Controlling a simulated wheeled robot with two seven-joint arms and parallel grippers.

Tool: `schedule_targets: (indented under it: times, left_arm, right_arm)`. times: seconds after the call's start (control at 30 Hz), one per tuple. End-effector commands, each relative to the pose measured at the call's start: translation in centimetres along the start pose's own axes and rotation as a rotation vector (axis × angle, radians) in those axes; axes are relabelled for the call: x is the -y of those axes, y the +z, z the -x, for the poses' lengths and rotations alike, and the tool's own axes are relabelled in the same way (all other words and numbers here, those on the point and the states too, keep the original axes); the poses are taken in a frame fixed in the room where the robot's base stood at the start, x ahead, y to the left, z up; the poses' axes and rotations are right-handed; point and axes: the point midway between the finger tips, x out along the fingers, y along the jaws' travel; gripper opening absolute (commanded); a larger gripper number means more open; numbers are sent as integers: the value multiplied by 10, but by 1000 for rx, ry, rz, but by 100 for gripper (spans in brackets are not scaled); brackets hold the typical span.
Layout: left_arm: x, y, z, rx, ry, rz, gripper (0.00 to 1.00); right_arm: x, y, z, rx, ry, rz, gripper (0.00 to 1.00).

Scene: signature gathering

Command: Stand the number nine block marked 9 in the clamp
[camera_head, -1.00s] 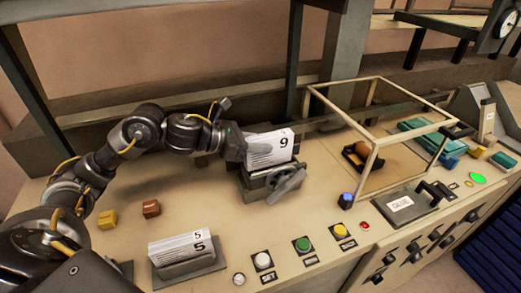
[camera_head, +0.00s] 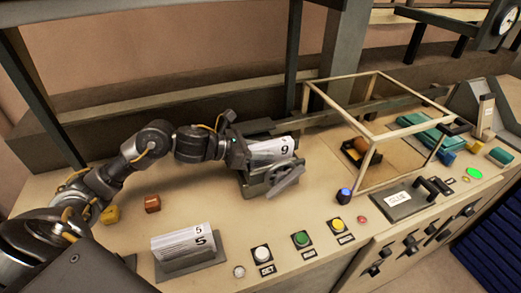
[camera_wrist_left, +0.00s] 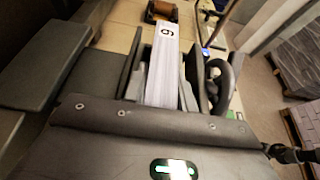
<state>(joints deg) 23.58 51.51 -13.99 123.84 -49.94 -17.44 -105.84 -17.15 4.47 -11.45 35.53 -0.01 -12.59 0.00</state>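The number nine block (camera_head: 272,152), white with printed lines and a black 9, is in the clamp (camera_head: 268,180), low between its jaws and leaning slightly in the head view. My left gripper (camera_head: 242,150) reaches in from the left and is shut on the block's near-left end. In the left wrist view the block (camera_wrist_left: 162,70) lies between dark fingers, with its 9 end pointing away. The clamp's dark curved handle (camera_wrist_left: 222,85) is right of it. The block's lower edge is hidden. My right gripper is not in view.
A block marked 5 (camera_head: 184,245) stands in a holder at the front left. Several buttons (camera_head: 302,239) line the bench front. A wire-frame box (camera_head: 372,137) stands to the right. Small yellow (camera_head: 111,215) and brown (camera_head: 152,203) pieces lie left.

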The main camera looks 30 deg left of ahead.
Motion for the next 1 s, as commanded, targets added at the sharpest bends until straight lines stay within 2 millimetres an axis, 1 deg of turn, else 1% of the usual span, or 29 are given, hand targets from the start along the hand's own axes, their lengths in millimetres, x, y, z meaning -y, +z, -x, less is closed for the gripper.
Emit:
schedule_targets:
  times: [0.03,0.17,0.4,0.53,0.57,0.6,0.67,1.0]
  left_arm:
    - [0,0,0,0,0,0,32]
    - [0,0,0,-1,0,0,49]
    - [0,0,0,-1,0,0,49]
    - [0,4,2,-1,0,0,49]
    - [0,3,3,-1,1,-1,49]
    - [-1,0,8,-2,3,-2,49]
    - [-2,-2,17,-2,5,-4,49]
    - [-1,-6,89,-8,4,-5,49]
  right_arm:
    - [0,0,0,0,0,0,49]
    - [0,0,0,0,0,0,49]
    - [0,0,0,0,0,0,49]
    - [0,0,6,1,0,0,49]
    - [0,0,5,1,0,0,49]
    - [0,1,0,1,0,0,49]
    - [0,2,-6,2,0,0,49]
    - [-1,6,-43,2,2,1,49]
